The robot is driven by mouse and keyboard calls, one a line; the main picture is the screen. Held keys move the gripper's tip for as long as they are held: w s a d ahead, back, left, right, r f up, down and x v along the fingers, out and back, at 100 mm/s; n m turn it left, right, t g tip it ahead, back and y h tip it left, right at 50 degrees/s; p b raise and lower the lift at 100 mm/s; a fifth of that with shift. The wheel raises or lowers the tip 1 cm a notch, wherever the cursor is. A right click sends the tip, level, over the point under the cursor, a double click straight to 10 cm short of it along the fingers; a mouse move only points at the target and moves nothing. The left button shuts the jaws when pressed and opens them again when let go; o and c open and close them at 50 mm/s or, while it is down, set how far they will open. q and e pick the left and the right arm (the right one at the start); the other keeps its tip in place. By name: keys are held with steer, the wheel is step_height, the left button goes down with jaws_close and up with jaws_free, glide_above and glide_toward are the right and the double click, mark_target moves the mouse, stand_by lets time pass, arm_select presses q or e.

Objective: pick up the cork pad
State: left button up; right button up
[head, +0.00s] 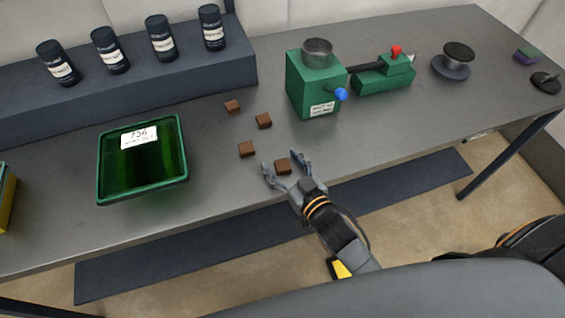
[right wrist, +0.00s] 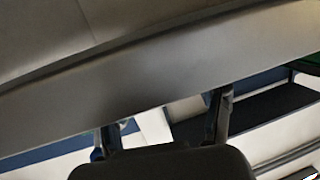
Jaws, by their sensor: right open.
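Several small brown blocks that look like cork pads lie on the grey table in the head view. One cork pad (head: 283,166) is nearest the front edge. Others are a pad (head: 247,149) to its left, a pad (head: 264,121) behind, and a pad (head: 232,106) farthest back. My right gripper (head: 283,160) is open, and its fingers appear on either side of the nearest pad. Whether they are level with it or above it, I cannot tell. In the right wrist view the open fingers (right wrist: 165,122) show, with no pad visible. My left gripper is not in view.
A green tray (head: 182,158) stands to the left. A green machine (head: 305,90) with a metal cup stands behind the pads, beside a smaller green device (head: 383,80). Dark bottles (head: 162,38) stand on a raised shelf (head: 205,85). The table (head: 400,125) is clear right of my gripper.

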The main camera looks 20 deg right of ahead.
steer(key=shift+c, duration=0.9)
steer(key=c, duration=0.7)
steer(key=shift+c, duration=0.2)
steer(key=shift+r, duration=0.15)
